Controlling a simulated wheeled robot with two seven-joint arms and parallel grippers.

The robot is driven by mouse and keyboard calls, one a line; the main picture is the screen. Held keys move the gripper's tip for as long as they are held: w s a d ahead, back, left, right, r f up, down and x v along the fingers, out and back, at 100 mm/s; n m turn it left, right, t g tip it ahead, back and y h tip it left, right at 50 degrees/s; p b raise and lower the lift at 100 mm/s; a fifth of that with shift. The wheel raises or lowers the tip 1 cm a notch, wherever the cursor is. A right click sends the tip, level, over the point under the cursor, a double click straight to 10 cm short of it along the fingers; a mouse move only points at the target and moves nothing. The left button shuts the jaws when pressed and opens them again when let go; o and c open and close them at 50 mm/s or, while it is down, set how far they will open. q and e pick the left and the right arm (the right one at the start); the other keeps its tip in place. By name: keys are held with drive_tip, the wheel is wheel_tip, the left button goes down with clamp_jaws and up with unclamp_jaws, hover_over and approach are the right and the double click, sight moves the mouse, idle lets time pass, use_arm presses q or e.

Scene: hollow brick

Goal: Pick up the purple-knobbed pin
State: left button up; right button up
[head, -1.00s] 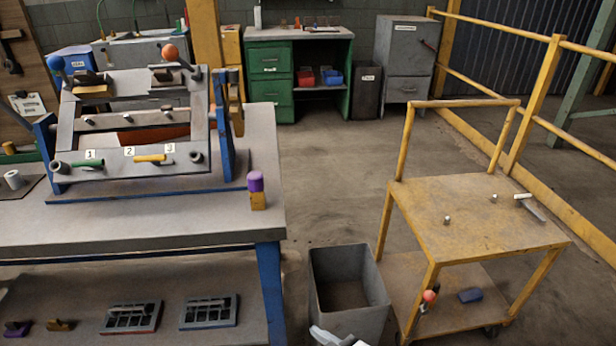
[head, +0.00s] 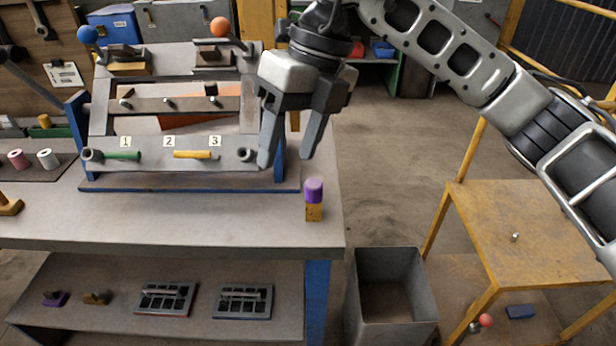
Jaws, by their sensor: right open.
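The purple-knobbed pin (head: 314,190) stands upright in a small yellow-brown block (head: 314,212) near the right edge of the workbench. Only its purple knob shows above the block. My right gripper (head: 287,160) comes in from the upper right with its fingers pointing down. It is open and empty, above and slightly left of the pin in the picture, not touching it. My left gripper does not show.
A tilted fixture (head: 170,160) with blue side plates, green and yellow pins and ball-ended levers stands on the workbench (head: 200,220), left of the pin. A grey bin (head: 392,300) and a yellow cart (head: 535,225) stand on the floor at right.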

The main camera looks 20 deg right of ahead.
drive_tip(key=w+d+r+m+t+h, duration=0.2)
drive_tip(key=w+d+r+h, duration=0.1)
drive_tip(key=d, duration=0.3)
hover_over(314, 183)
drive_tip(key=s, duration=0.2)
wheel_tip(314, 183, down, 9)
drive_tip(key=shift+w+f+p, duration=0.25)
drive_tip(key=shift+w+f, duration=0.05)
drive_tip(key=shift+f, duration=0.65)
drive_tip(key=shift+w+f+p, duration=0.3)
drive_tip(key=shift+f, duration=0.65)
drive_tip(key=shift+w+f+p, duration=0.25)
drive_tip(key=shift+w+f, duration=0.05)
drive_tip(key=shift+f, duration=0.65)
drive_tip(key=c, duration=1.2)
drive_tip(key=shift+o, duration=0.2)
